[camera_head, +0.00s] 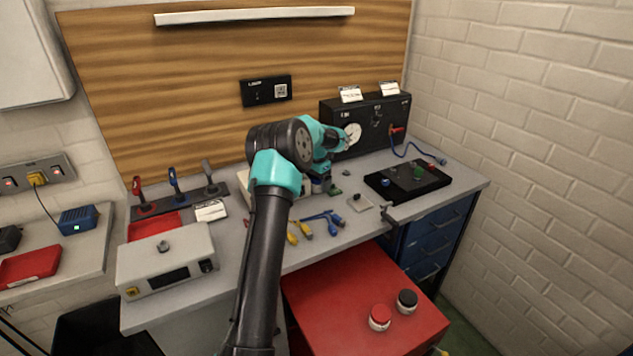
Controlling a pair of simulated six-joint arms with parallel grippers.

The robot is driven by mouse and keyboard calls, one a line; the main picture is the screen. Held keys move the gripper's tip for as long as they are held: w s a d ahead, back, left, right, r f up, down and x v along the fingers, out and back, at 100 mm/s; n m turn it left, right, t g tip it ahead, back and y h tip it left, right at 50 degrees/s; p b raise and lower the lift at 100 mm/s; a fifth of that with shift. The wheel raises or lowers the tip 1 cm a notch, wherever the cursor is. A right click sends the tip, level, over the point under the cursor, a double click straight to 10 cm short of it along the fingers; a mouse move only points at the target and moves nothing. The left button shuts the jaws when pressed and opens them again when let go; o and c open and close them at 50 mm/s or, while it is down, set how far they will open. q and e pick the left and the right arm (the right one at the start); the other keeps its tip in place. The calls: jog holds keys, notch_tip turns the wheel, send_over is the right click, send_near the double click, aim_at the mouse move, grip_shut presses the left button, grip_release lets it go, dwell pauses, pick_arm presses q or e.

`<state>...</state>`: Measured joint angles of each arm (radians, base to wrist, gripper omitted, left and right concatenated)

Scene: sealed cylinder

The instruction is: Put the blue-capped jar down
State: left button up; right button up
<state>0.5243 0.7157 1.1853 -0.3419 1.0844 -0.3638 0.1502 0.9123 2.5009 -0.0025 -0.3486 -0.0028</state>
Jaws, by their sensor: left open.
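My left arm reaches up from the bottom middle over the grey bench, and its teal wrist is bent toward the back. My left gripper (325,174) is open low over the bench, mostly hidden behind its own wrist. A small blue and white thing (316,186), likely the blue-capped jar, shows just below and beside the gripper at the bench top. I cannot tell whether the fingers touch it. A red-capped jar (379,317) and a black-capped jar (406,302) stand upright on the red cabinet top (335,300). My right gripper is not in view.
Pliers and yellow-handled tools (312,227) lie on the bench (262,238) in front of the gripper. A black panel box (370,122) stands behind, a black board (408,180) to the right. A grey device (167,260) and tool rack (180,203) are left.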

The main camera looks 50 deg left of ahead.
pick_arm(q)
notch_tip(320, 180, up, 12)
jog(key=shift+r, duration=0.2)
dwell(0.4)
dwell(1.5)
